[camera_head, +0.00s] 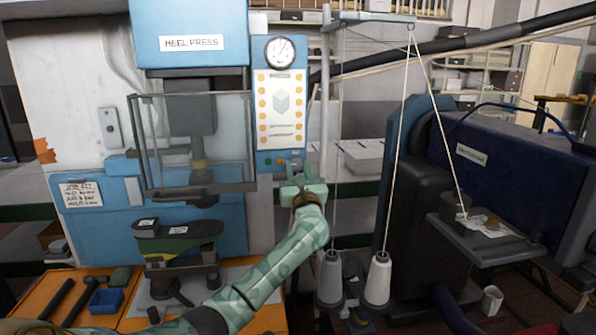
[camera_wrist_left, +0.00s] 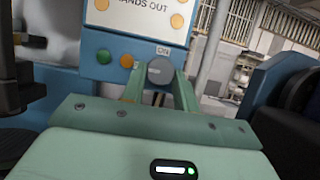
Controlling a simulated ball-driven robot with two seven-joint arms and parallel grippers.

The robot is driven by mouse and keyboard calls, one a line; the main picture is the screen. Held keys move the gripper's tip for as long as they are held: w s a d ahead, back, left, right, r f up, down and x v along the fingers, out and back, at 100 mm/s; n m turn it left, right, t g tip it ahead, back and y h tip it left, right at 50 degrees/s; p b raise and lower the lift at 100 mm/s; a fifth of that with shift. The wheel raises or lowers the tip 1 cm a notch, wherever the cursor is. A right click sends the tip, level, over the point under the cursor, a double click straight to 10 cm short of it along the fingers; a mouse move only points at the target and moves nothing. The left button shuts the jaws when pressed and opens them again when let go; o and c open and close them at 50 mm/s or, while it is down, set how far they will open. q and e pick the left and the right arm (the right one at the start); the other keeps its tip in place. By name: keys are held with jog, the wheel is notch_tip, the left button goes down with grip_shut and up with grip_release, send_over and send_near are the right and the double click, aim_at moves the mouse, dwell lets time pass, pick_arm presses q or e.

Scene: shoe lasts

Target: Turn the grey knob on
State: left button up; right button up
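The grey knob (camera_wrist_left: 160,70) is round and sits at the lower right of the blue control panel (camera_head: 279,110), under a small label, in the left wrist view. My left gripper (camera_head: 303,184) is in front of the panel's lower edge in the head view and hides most of the knob there. In the left wrist view its two green fingers (camera_wrist_left: 160,82) point at the knob, one on each side, with a gap between them. The gripper looks open; I cannot tell whether a finger touches the knob. My right gripper is in neither view.
A green button (camera_wrist_left: 104,56) and an orange button (camera_wrist_left: 127,61) sit left of the knob. A grey post (camera_head: 325,95) and taut threads stand just right of the gripper, above thread cones (camera_head: 377,279). The heel press guard (camera_head: 196,140) is to the left.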

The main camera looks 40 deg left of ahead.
pick_arm(q)
jog(key=shift+r+m+h+p, duration=0.15)
jog(key=shift+m+h+p, duration=0.15)
jog(key=shift+m+p, duration=0.65)
jog(key=m+t+h+p, duration=0.1)
jog(key=m+p, duration=0.2)
jog(key=m+t+h+p, duration=0.1)
jog(key=m+h+p, duration=0.1)
jog(key=m+p, duration=0.1)
jog(key=m+t+h+p, duration=0.1)
jog(key=m+p, duration=0.2)
jog(key=p, duration=0.1)
jog(key=shift+s+a+r+m, duration=0.2)
jog(key=shift+s+r+m, duration=0.1)
jog(key=shift+r+m, duration=0.05)
jog(key=m+h+p, duration=0.2)
jog(key=m+p, duration=0.2)
jog(key=p, duration=0.2)
jog(key=m+g+h+p, duration=0.1)
jog(key=m+h+p, duration=0.1)
jog(key=m+p, duration=0.3)
jog(key=shift+s+a+r+p, duration=0.1)
jog(key=shift+r+p, duration=0.05)
jog(key=shift+p, duration=1.15)
jog(key=shift+f+m+p, duration=0.2)
jog(key=shift+m+p, duration=0.8)
jog(key=shift+p, duration=0.05)
jog(key=shift+g, duration=0.3)
jog(key=o, duration=1)
